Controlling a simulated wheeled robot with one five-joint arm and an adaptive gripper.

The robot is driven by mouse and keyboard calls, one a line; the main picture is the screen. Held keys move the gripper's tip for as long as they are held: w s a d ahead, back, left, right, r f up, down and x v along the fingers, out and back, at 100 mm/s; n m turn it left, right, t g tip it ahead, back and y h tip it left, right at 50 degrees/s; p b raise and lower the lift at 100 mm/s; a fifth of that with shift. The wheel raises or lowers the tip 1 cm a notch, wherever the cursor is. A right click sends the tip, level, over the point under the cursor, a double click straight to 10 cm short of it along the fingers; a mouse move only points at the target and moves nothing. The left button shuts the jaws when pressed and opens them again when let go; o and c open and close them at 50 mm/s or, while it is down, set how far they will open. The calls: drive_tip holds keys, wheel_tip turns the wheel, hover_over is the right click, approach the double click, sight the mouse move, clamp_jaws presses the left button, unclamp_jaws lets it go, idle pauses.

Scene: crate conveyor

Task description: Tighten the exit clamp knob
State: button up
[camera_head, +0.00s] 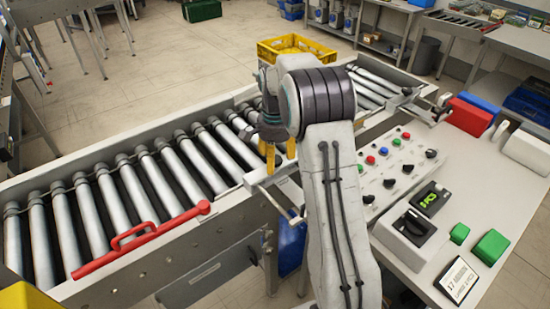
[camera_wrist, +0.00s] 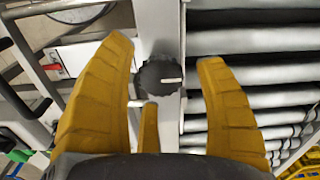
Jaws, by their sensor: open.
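In the wrist view a round black knob (camera_wrist: 158,76) with a white pointer mark sits on a grey metal bar. My gripper (camera_wrist: 165,52) is open, with its yellow fingers on either side of the knob and gaps on both sides. Whether the fingers are level with the knob in depth I cannot tell. In the head view my gripper (camera_head: 280,156) points down at the near rail of the roller conveyor (camera_head: 180,170). The knob below it is hidden there by my arm and fingers.
A red handle bar (camera_head: 140,238) lies along the near rail at left. A yellow crate (camera_head: 268,52) is behind my arm. A control panel (camera_head: 385,182) with buttons and knobs, a red block (camera_head: 470,116) and green blocks (camera_head: 490,247) are on the right table.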

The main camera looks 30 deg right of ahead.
wheel_tip(320, 180, up, 12)
idle(0.8)
drive_tip(key=shift+n, duration=0.3)
